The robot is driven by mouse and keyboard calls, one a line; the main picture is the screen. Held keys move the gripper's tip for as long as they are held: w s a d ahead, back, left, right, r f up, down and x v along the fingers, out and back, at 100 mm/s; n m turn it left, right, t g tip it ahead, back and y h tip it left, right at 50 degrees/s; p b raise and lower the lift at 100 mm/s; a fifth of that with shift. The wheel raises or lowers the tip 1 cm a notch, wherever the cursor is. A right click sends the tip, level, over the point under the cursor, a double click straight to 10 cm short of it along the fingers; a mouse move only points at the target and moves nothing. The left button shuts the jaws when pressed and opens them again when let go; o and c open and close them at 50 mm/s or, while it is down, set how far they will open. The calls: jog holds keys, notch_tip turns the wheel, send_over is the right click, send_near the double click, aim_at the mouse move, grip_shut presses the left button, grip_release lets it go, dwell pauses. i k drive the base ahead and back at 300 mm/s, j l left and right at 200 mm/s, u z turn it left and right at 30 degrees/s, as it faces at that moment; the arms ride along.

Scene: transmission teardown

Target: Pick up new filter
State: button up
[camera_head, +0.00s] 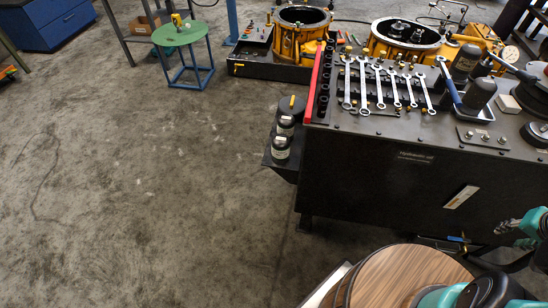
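Dark cylindrical canisters with pale labels stand on a small side shelf at the bench's left end: one at the back (290,108), one in the middle (285,125) and one in front (280,149). Two dark cylinders also stand on the bench top at the right, one behind (466,62) and one in front (480,93). I cannot tell which of these, if any, is the new filter. Teal and dark parts of my arm show at the lower right, apart from the canisters. My gripper cannot be made out in this view.
The dark bench (400,185) fills the right, with a row of wrenches (381,85) and a red bar (313,82) on top. Yellow transmission housings (300,35) stand behind it. A green round stool (180,35) is at the upper left. The concrete floor (130,190) at left is clear.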

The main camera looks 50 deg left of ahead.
aim_at(280, 143)
jog(key=u, duration=0.4)
jog(key=k+u, duration=0.15)
jog(key=u, duration=0.3)
jog(key=j+u, duration=0.1)
jog(key=u, duration=0.3)
